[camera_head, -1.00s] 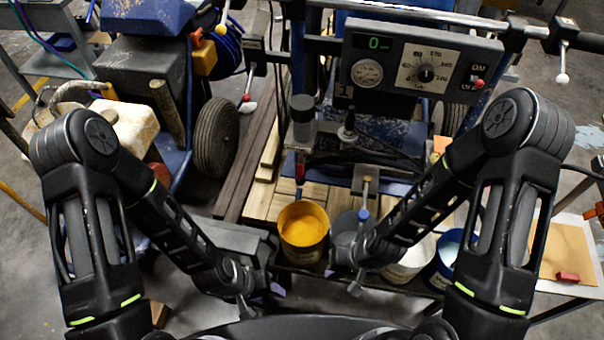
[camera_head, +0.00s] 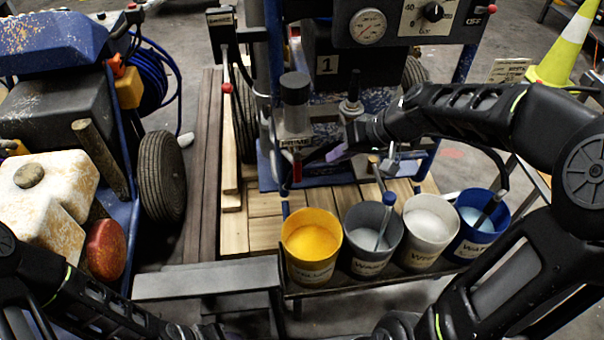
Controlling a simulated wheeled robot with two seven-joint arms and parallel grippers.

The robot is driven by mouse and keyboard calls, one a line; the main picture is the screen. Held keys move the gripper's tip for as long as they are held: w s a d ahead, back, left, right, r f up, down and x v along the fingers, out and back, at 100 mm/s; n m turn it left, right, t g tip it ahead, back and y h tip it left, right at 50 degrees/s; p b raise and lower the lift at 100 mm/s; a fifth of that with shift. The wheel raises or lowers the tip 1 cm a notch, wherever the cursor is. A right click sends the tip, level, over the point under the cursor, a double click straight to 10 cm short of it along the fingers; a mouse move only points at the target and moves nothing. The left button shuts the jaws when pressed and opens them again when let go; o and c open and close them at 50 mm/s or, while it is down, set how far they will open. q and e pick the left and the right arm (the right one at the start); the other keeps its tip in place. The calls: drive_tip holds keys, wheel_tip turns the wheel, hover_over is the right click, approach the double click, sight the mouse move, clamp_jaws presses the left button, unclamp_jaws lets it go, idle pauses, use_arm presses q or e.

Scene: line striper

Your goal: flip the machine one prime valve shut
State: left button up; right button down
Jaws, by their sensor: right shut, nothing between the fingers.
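Machine one, with its black "1" plate (camera_head: 326,66), stands at the centre of the view. Its prime valve is a grey block with a "PRIME" label (camera_head: 295,142) below a dark cylinder. A red-gripped lever (camera_head: 297,171) hangs straight down from the valve, above the yellow bucket. My right gripper (camera_head: 333,154) is shut and empty. It reaches in from the right, just right of the valve and lever, with a small gap showing. My left arm runs along the bottom left corner, and its fingers are not visible.
Yellow (camera_head: 312,240), grey (camera_head: 372,236), white (camera_head: 430,228) and blue (camera_head: 480,220) buckets stand in front, some with stirrers. A grey bench (camera_head: 205,280) lies front left. A second blue machine with a tyre (camera_head: 161,177) stands left. A cone (camera_head: 562,45) stands at the back right.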

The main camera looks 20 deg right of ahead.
sight(298, 168)
drive_tip(key=b+x, duration=0.1)
drive_tip(key=x, duration=0.9)
idle(0.5)
